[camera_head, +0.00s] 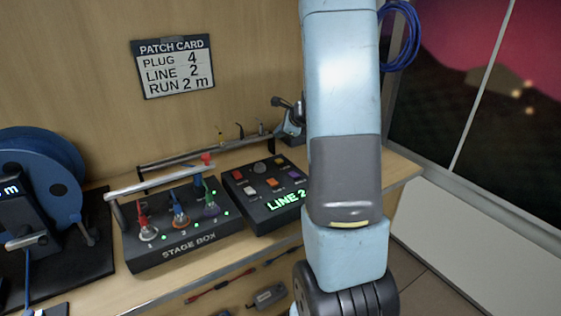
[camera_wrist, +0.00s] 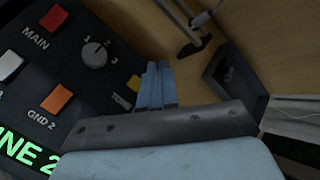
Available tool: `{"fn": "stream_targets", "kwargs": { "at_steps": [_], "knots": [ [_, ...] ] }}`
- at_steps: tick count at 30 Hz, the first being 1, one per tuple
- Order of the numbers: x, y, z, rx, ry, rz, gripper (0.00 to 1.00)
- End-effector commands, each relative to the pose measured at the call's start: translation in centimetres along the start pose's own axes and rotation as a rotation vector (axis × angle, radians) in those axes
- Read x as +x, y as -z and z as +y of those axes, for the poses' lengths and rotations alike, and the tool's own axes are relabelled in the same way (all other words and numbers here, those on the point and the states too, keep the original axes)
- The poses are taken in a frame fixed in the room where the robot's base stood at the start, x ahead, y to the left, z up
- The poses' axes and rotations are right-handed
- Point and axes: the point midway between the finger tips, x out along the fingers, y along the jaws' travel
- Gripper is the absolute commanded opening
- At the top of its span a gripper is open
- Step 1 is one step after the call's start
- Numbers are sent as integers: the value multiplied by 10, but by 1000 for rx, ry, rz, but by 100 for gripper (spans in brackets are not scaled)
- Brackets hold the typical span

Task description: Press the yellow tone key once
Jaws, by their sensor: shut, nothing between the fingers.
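The yellow tone key (camera_wrist: 133,83) is on the dark control box in the wrist view, beside the partly covered TONE label. In the head view the key (camera_head: 279,161) is a small spot at the box's back right. My gripper (camera_wrist: 157,70) is shut and empty in the wrist view, its fingertips just right of the yellow key in the picture. I cannot tell its height above the box, or whether it touches it. In the head view the gripper is hidden behind my arm. The control box (camera_head: 239,205) shows a lit green LINE 2.
Near the yellow key are a rotary knob (camera_wrist: 95,52), a red MAIN key (camera_wrist: 54,17) and an orange GND 2 key (camera_wrist: 56,101). A purple key (camera_head: 294,174) sits at the box's right. The stage box (camera_head: 186,252) with plugged cables stands left of it.

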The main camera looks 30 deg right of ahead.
Motion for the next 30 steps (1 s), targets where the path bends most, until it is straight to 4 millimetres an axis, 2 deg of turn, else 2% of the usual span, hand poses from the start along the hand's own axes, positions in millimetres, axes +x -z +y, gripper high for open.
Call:
{"fn": "stream_targets", "kwargs": {
  "at_steps": [18,30],
  "knots": [
    [47,35,35,1,-2,1,0],
    [55,42,40,1,0,2,0]
  ]
}}
